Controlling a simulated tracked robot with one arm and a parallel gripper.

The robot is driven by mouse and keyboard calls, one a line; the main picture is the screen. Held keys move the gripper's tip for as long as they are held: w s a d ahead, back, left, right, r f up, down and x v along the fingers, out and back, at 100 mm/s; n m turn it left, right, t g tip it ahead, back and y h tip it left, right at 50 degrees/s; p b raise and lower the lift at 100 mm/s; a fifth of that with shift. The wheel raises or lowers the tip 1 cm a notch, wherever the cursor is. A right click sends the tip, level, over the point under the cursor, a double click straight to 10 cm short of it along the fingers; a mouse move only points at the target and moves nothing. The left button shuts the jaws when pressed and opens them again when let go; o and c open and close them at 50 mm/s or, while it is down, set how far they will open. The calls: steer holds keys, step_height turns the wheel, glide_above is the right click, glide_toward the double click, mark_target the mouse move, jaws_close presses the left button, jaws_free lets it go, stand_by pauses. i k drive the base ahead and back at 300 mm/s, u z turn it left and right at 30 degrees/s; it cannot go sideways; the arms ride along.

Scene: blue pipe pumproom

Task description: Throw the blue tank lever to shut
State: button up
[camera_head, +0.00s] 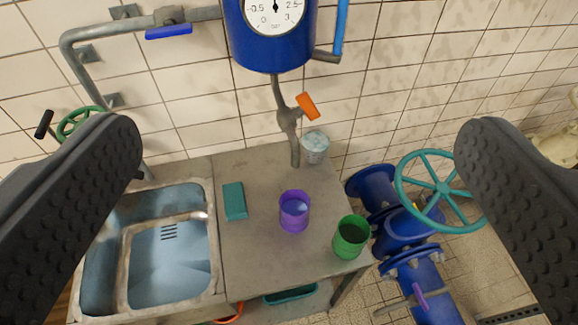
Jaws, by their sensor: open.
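The blue tank (268,48) hangs on the tiled wall at the top centre, with a round white gauge on its front. A grey pipe drops from its underside to a valve with an orange lever (307,106), which is tilted and stands off to the right of the pipe. A blue lever (168,31) lies almost level along the grey wall pipe at the upper left. My gripper (298,135) is open and empty, its two dark ribbed fingers wide apart at the left and right. The orange lever appears between them, and neither finger touches it.
A metal table (258,262) below the tank bears a purple cup (295,211), a green cup (351,237), a teal block (234,200) and a pale cup (315,146). A sink (168,262) is at left. Blue pipework with a teal handwheel (442,188) stands at right.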

mark_target(169, 29)
steer(key=u, duration=0.2)
steer(key=i, duration=0.35)
steer(key=u, duration=0.85)
